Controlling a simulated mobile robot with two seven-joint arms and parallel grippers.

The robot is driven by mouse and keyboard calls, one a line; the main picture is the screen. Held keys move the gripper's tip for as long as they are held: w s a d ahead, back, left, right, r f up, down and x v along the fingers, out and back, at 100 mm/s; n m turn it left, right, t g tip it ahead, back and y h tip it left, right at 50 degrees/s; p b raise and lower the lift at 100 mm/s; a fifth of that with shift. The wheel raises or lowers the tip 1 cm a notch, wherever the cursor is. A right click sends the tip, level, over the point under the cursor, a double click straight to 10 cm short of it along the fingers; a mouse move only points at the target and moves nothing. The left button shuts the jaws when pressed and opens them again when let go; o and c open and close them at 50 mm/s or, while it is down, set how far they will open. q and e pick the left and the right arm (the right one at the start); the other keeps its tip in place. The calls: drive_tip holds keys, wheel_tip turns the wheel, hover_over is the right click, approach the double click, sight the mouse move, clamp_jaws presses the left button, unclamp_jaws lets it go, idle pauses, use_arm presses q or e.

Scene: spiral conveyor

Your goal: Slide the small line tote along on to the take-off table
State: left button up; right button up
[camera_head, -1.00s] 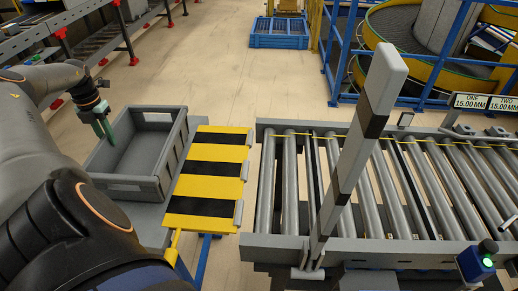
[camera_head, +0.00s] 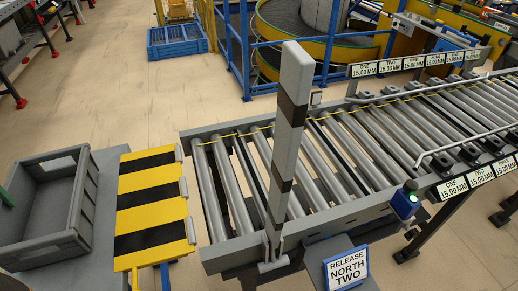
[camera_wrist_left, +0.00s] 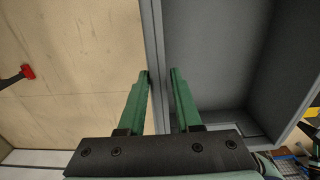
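The small line tote (camera_head: 78,205) is a grey, open, empty box at the left of the head view. It stands upright on a grey table (camera_head: 107,190), left of a yellow-and-black striped plate (camera_head: 150,200). My left gripper (camera_wrist_left: 159,74) has green fingers on either side of one tote wall (camera_wrist_left: 153,30), with little gap at the tips; it looks shut on that wall. In the head view only a green finger bit (camera_head: 6,198) shows at the tote's left side.
A sign (camera_head: 346,268) reads "RELEASE NORTH TWO". The floor behind the table is clear.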

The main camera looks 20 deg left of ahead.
use_arm(q)
drive_tip(key=o, duration=0.4)
drive_tip(key=shift+c, duration=0.2)
drive_tip(key=shift+f, duration=0.1)
drive_tip(key=shift+r+p, duration=0.3)
drive_tip(key=shift+r, duration=3.85)
drive_tip(key=shift+s, duration=0.15)
